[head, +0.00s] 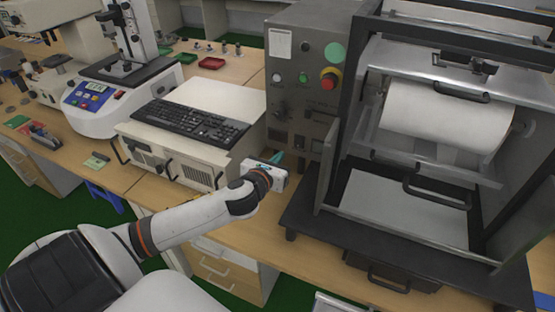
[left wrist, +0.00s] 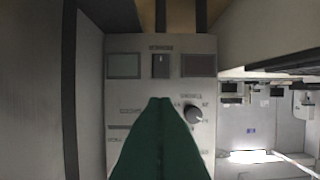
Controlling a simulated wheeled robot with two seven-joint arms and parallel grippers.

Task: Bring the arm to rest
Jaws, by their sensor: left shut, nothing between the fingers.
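My left arm (head: 185,222) reaches in from the left of the head view, stretched out over the front edge of the bench. My left gripper (head: 278,157) is beside the grey control cabinet of the large machine, at the right end of the beige box under the keyboard. In the left wrist view its green fingers (left wrist: 160,100) are together with nothing between them. They point at a light grey panel (left wrist: 122,88) with a dark switch (left wrist: 161,66) and a round knob (left wrist: 193,114). I cannot tell whether the fingertips touch the panel. My right gripper is not in view.
The control cabinet (head: 291,123) has a red emergency knob (head: 328,82). The large machine (head: 365,214) with a white roll (head: 445,110) fills the right. A keyboard (head: 190,127) lies on the beige box (head: 180,158). A white instrument (head: 95,115) stands at left.

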